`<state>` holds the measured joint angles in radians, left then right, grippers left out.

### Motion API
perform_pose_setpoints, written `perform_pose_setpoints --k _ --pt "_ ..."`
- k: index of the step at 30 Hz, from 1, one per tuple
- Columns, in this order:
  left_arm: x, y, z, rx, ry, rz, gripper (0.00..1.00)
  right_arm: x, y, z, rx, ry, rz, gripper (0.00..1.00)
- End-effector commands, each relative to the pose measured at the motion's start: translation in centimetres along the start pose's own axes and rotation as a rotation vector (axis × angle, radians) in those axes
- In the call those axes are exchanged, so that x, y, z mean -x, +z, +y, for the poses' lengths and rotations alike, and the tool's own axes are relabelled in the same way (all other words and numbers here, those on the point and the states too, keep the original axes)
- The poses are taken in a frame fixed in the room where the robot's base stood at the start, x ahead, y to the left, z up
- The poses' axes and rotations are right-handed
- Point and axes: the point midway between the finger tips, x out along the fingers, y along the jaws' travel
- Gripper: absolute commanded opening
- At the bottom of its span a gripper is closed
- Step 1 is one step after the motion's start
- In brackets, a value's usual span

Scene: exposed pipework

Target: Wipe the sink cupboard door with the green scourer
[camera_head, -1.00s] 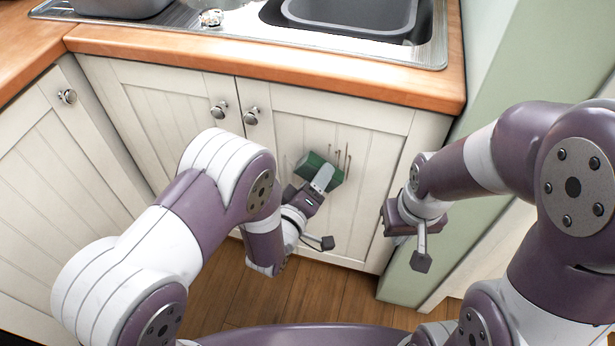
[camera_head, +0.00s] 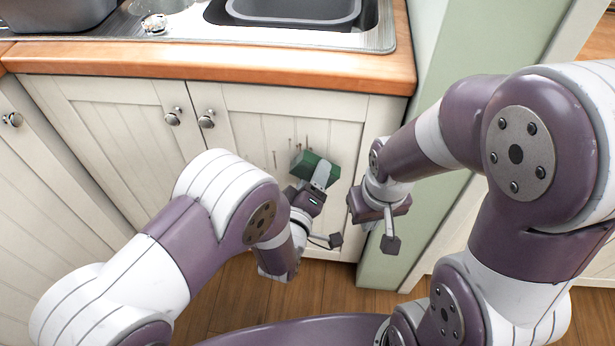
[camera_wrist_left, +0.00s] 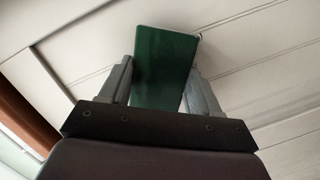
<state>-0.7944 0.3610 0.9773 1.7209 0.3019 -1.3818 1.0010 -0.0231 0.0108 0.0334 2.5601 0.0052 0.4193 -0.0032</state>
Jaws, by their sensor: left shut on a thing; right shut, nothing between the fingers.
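The green scourer (camera_head: 311,167) is held in my left gripper (camera_head: 320,178), in front of the right-hand sink cupboard door (camera_head: 236,125). In the left wrist view the scourer (camera_wrist_left: 165,65) sits between both fingers of the left gripper (camera_wrist_left: 162,85), with the pale boarded door (camera_wrist_left: 80,50) behind it. It is at or very close to the door; I cannot tell if it touches. Several thin brown streaks (camera_head: 292,150) show on the door just left of and above the scourer. My right gripper (camera_head: 362,207) is shut and empty, right of the door's edge.
The wooden worktop (camera_head: 300,72) and sink (camera_head: 292,12) are above the door. Round knobs (camera_head: 206,119) stick out at the door's upper left. A green wall (camera_head: 400,240) stands close on the right, near my right arm. Wooden floor (camera_head: 235,295) lies below.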

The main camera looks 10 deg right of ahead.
Motion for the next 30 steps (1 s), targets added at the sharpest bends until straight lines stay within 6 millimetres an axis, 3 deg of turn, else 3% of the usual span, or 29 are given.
perform_pose_setpoints --k 6,30 --pt "0.0 -1.2 1.8 0.000 0.001 0.001 0.24 1.7 -0.2 0.0 0.000 0.000 0.000 0.00" --pt "1.5 -6.8 -2.0 0.000 0.000 0.004 0.24 2.1 -0.2 0.0 0.000 0.000 0.000 0.00"
